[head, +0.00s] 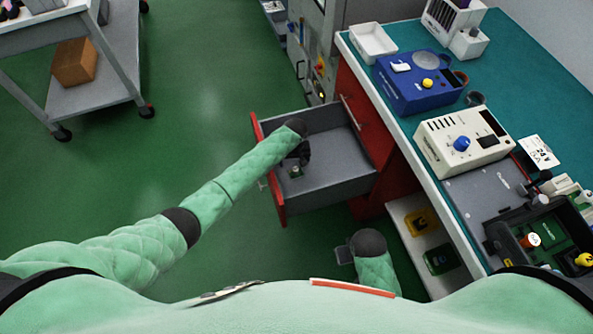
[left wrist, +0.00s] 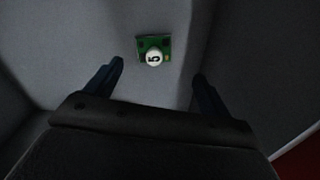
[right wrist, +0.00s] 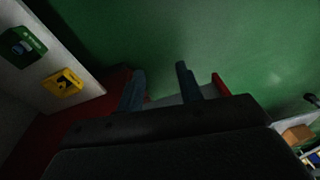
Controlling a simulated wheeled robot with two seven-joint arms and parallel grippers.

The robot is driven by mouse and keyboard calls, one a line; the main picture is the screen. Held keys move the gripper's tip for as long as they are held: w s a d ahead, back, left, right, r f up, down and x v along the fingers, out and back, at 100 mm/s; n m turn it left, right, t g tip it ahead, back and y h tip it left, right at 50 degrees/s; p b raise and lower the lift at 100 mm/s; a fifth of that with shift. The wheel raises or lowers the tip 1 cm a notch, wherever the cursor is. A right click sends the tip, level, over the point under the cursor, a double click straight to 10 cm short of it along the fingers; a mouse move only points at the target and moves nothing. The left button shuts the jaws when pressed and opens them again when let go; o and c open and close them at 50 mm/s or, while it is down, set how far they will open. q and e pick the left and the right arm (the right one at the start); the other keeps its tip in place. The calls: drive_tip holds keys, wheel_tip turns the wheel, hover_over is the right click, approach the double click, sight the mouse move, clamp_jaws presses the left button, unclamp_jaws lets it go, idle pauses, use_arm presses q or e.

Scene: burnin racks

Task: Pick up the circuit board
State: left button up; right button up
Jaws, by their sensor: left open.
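A small green circuit board (head: 296,172) lies on the grey floor of the open red drawer (head: 335,187). In the left wrist view the board (left wrist: 143,42) carries a white round knob marked 5. My left gripper (head: 301,162) reaches down into the drawer and is close to the board. In its wrist view the left fingers (left wrist: 158,69) are apart, with the board beyond their tips and nothing between them. My right gripper (right wrist: 157,78) has its fingers apart and empty, low beside the cabinet.
The drawer walls stand close around my left gripper. The teal bench (head: 520,75) at right holds a blue device (head: 415,90), a cream device (head: 450,148) and a black tray (head: 495,228). A shelf below holds yellow (head: 421,222) and green (head: 440,259) items.

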sight(296, 168)
use_arm(q)
drive_tip(key=shift+d+n, duration=0.2)
drive_tip(key=shift+n, duration=1)
drive_tip(key=shift+w+n, duration=0.1)
drive_tip(key=shift+n, duration=0.3)
drive_tip(key=shift+f, duration=1.4)
wheel_tip(296, 168, down, 4)
drive_tip(key=shift+d+r+p, duration=0.1)
drive_tip(key=shift+r+p, duration=0.1)
drive_tip(key=shift+p, duration=0.3)
drive_tip(key=shift+f, duration=0.7)
use_arm(e)
wheel_tip(296, 168, down, 4)
drive_tip(key=shift+w+f, duration=0.15)
use_arm(q)
drive_tip(key=c, duration=1.1)
drive_tip(key=shift+r, duration=0.1)
